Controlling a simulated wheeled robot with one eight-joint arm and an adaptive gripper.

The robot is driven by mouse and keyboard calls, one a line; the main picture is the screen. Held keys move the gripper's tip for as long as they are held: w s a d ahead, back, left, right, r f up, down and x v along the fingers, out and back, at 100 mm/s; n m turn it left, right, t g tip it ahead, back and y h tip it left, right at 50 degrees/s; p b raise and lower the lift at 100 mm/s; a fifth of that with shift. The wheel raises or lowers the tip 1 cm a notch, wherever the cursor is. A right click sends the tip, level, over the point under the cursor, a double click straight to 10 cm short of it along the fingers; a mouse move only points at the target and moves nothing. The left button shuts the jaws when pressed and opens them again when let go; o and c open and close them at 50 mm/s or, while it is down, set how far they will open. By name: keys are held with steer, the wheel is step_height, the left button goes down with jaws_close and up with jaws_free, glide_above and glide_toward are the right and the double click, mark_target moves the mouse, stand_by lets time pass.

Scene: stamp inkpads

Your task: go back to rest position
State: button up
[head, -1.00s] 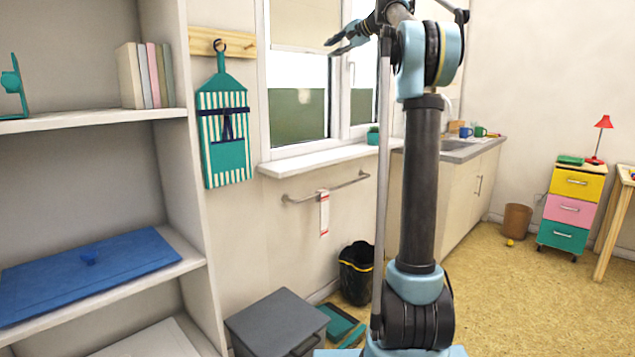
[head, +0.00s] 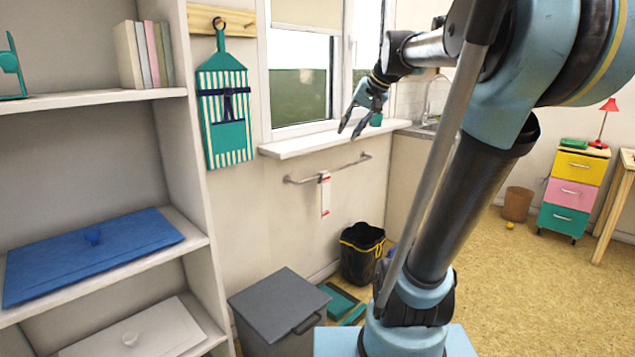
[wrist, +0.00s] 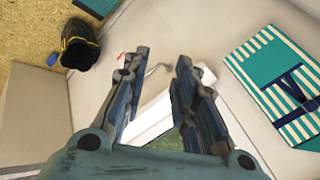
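My gripper (head: 351,132) hangs in front of the window sill in the head view, with its fingers pointing down and to the left. Its two fingers stand apart with nothing between them, so it is open and empty. In the wrist view both fingers of my gripper (wrist: 162,60) show, spread, with the wall and window area behind them. My arm leans to the right and bends back left at its top. Part of its upper bend is cut off by the picture's edge.
A shelf unit (head: 190,165) with a blue case (head: 90,258) stands at the left. The window sill (head: 310,143) and towel rail (head: 340,168) are near my gripper. A grey bin (head: 278,303) and black bin (head: 361,255) stand below.

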steer(key=s+d+f+n+g+h, duration=0.1)
steer(key=s+d+f, duration=0.3)
steer(key=s+f, duration=0.8)
steer(key=s+d+f+n+g+h, duration=0.1)
steer(key=s+d+f+h, duration=0.3)
steer(key=s+f, duration=0.8)
step_height(320, 180, down, 7)
steer(key=shift+s+d+r, duration=0.15)
steer(key=shift+s+d, duration=0.25)
steer(key=shift+d, duration=0.05)
steer(key=shift+w, duration=0.1)
steer(key=shift+w+f, duration=0.2)
steer(key=shift+w, duration=0.15)
